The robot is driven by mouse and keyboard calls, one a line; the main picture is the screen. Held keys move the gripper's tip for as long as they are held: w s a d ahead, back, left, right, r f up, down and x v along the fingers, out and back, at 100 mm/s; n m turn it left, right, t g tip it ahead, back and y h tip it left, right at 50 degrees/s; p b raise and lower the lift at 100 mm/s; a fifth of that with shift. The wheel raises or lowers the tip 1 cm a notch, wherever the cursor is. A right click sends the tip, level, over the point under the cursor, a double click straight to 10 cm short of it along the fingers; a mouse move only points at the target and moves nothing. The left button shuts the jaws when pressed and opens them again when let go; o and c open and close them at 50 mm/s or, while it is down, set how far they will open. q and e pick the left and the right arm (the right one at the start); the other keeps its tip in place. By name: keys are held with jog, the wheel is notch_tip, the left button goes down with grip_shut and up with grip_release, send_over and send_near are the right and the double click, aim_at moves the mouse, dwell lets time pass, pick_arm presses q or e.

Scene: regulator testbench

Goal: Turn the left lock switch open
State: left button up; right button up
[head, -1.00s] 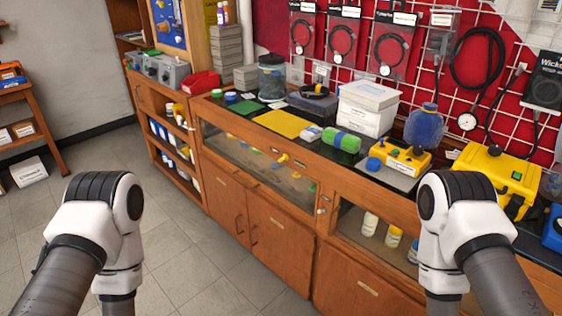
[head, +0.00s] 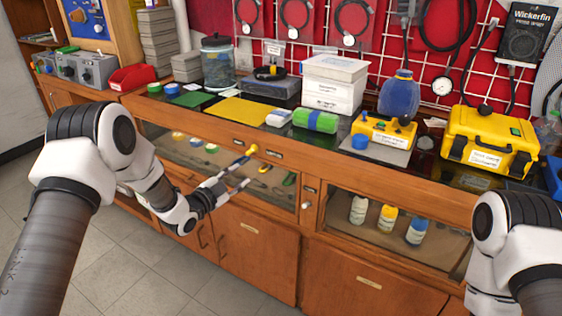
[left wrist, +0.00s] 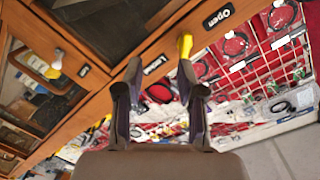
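The left lock switch is a small yellow lever (head: 252,149) on the wooden front rail of the bench cabinet. It also shows in the left wrist view (left wrist: 185,45), between an "Open" label (left wrist: 218,15) and a "Locked" label (left wrist: 154,65). My left gripper (head: 243,168) reaches to just in front of the rail, close to the yellow lever. In the left wrist view its fingers (left wrist: 160,72) are apart with nothing between them. The lever stands just beyond one fingertip; I cannot tell whether they touch. My right gripper is out of view; only part of that arm shows.
A white knob (head: 307,205) sits on the post right of the glass front. Bottles (head: 388,217) stand behind the right glass. The floor before the cabinet is clear.

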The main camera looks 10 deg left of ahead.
aim_at(249, 152)
pick_arm(q)
jog(key=shift+t, duration=0.6)
jog(key=w, duration=0.3)
jog(key=w+d+r+b, duration=0.1)
jog(key=w, duration=0.2)
jog(key=w+r, duration=0.1)
jog(key=w, duration=0.2)
jog(key=shift+w+d+r+b, duration=0.15)
jog(key=shift+r+b, duration=0.1)
jog(key=shift+b, duration=0.05)
grip_shut()
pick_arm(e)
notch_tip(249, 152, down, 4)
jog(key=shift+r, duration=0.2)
